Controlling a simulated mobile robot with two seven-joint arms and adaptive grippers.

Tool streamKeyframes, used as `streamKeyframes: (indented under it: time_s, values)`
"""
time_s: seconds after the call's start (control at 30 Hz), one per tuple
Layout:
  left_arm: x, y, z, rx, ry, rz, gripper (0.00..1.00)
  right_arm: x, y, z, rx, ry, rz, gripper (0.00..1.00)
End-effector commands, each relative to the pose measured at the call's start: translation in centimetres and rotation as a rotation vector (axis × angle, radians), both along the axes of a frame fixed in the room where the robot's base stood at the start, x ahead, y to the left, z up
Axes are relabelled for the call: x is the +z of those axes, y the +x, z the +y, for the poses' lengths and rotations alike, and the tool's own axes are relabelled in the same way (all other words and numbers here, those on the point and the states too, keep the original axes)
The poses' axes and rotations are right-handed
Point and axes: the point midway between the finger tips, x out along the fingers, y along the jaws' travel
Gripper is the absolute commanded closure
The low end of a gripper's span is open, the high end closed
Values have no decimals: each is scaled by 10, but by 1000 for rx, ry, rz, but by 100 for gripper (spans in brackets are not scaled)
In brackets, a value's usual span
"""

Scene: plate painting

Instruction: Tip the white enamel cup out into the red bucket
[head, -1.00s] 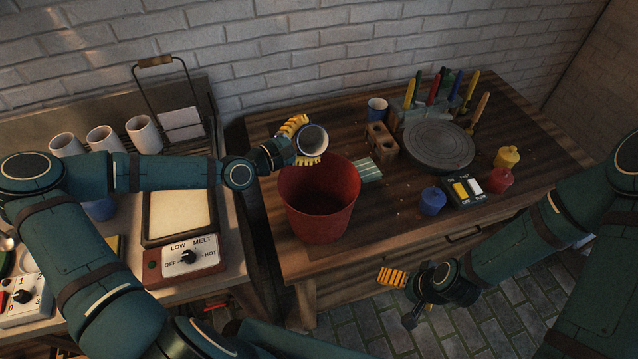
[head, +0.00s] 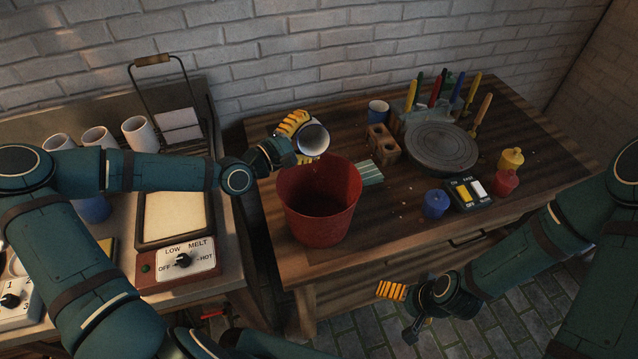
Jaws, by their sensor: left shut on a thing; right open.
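The white enamel cup (head: 313,139) with a dark rim is held in my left gripper (head: 303,138), whose yellow fingers are shut on it. The cup is above the back rim of the red bucket (head: 318,225), tilted with its mouth towards the bucket and the camera. A thin dark trace shows below its lip, too small to tell if it is liquid. The bucket stands upright on the wooden table (head: 400,215), its inside dark. My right gripper (head: 400,310) is open and empty, in front of the table and low over the floor.
A grey turntable (head: 441,146), a brick (head: 381,142), a blue cup (head: 378,110) and upright brushes stand right of the bucket. Small paint pots and a switch box (head: 468,192) are at the table's front right. A hotplate (head: 175,217) and white cups (head: 139,132) are at left.

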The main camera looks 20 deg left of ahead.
Motion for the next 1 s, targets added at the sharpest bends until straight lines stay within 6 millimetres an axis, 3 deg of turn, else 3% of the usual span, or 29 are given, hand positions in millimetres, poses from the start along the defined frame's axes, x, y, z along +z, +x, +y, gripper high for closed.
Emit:
streamKeyframes:
  time_s: [1.0]
  values:
    - [-2,-9,-6,-1,62,-103,72,-27,-5,1,10,3,12,0]
